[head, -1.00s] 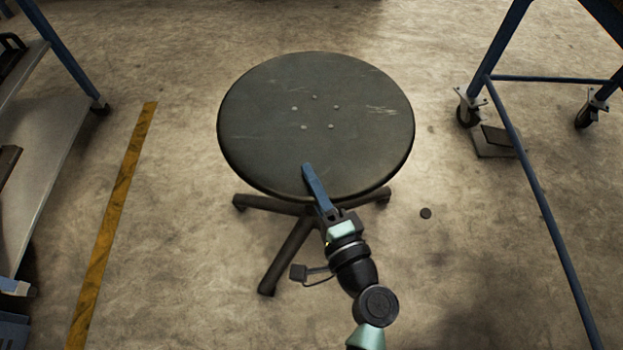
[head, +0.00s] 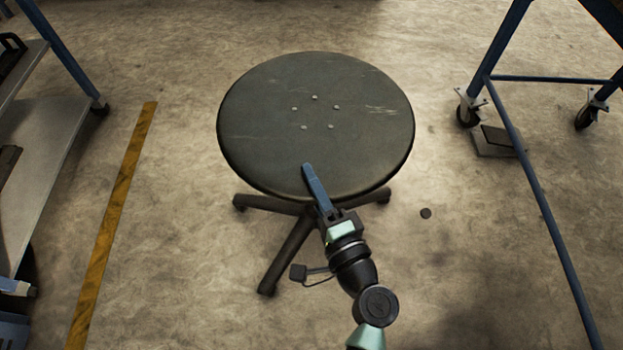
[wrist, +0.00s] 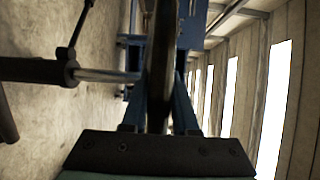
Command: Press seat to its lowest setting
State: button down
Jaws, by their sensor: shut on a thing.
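The seat (head: 310,115) is a round, dark, scuffed stool top with several small bolt heads near its middle. It stands level on a dark base with legs (head: 288,255). My gripper (head: 309,174) is at the seat's near edge, with one blue finger on top. In the wrist view the seat (wrist: 160,65) is a dark band seen edge-on between my two blue fingers, and the gripper is shut on it. A bare silver rod (wrist: 105,75) shows between the seat and the dark column (wrist: 38,70). The lower finger is hidden in the head view.
A blue frame on casters (head: 468,108) stands at the right. A grey shelf unit (head: 48,150) is at the left, beside a yellow floor line (head: 115,215). The floor behind the stool is clear.

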jog(key=shift+f, duration=0.1)
dwell(0.3)
notch_tip(320, 180, down, 11)
jog(key=b, duration=1)
jog(key=shift+b, duration=0.3)
jog(key=shift+r, duration=0.2)
jog(key=c, duration=0.7)
grip_release()
jog(key=shift+r, duration=0.1)
jog(key=shift+s, duration=0.1)
